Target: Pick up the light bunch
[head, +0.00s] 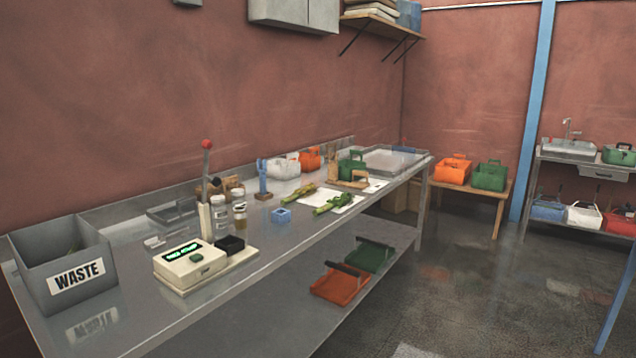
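Two leafy bunches lie on the metal workbench (215,290) around its middle. The left bunch (299,191) is paler and yellowish green. The right bunch (334,203) is a fuller green and lies on a white sheet (350,198). Neither of my grippers is in view.
A grey WASTE bin (75,287) and a cream device with a green display (190,266) stand on the near bench. Orange and green trays are on the lower shelf (262,325). Floor right (460,270) is clear.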

